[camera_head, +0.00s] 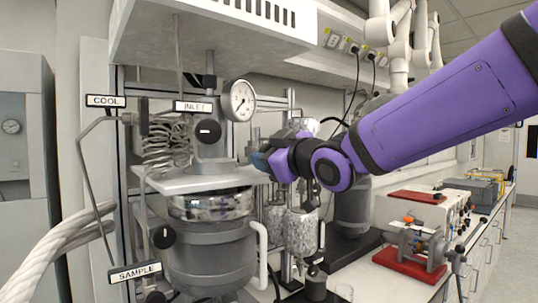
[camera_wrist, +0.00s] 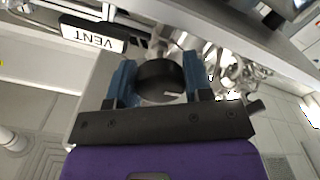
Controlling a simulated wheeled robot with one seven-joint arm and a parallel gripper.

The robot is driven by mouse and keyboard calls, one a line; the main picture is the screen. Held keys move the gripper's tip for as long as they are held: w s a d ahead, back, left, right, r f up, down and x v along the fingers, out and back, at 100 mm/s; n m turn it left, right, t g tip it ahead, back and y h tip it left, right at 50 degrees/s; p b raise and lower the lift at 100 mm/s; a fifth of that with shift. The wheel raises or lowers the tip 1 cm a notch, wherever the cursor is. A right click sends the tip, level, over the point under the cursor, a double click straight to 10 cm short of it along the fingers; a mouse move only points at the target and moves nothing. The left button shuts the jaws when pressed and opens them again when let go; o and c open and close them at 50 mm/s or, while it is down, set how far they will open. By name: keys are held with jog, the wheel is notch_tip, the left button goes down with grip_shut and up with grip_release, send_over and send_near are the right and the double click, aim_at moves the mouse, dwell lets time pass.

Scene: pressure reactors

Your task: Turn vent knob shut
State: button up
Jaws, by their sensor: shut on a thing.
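The vent knob (camera_wrist: 160,78) is a round black knob with a pale pointer line, seen in the wrist view between my two blue fingers. A white label (camera_wrist: 92,34) reading VENT shows upside down just beyond it. My gripper (camera_wrist: 163,82) is shut on the knob, one finger on each side. In the head view my gripper (camera_head: 262,160) reaches in from the right on the purple arm, at the right side of the reactor (camera_head: 210,250) just above its plate. The knob and its label are hidden there behind my gripper.
The pressure gauge (camera_head: 239,100) and the knob under the INLET label (camera_head: 193,106) are close left of my gripper. Coiled tubing (camera_head: 166,140) and the COOL label (camera_head: 105,101) are farther left. A bench (camera_head: 385,285) with red-based equipment stands at right.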

jog(key=shift+f+m, duration=0.15)
jog(key=shift+m, duration=0.45)
jog(key=o, duration=0.6)
jog(key=shift+o, duration=0.2)
jog(key=shift+s, duration=0.1)
jog(key=v, duration=1)
jog(key=shift+s+d, duration=0.25)
jog(key=shift+d, duration=0.05)
jog(key=s+d+f+m+g+h, duration=0.2)
jog(key=d+f+m+h, duration=0.25)
jog(key=d, duration=0.35)
jog(key=s+d+f+m+g+h, duration=0.1)
jog(key=s+d+f+m+h, duration=0.3)
jog(key=d, duration=0.3)
jog(key=s+d+f+m+g+h, duration=0.1)
jog(key=s+d+f+m+g, duration=0.2)
jog(key=s, duration=0.8)
notch_tip(320, 180, down, 5)
jog(key=d+g, duration=0.2)
jog(key=g, duration=0.1)
jog(key=shift+r+g, duration=0.15)
jog(key=shift+g, duration=0.25)
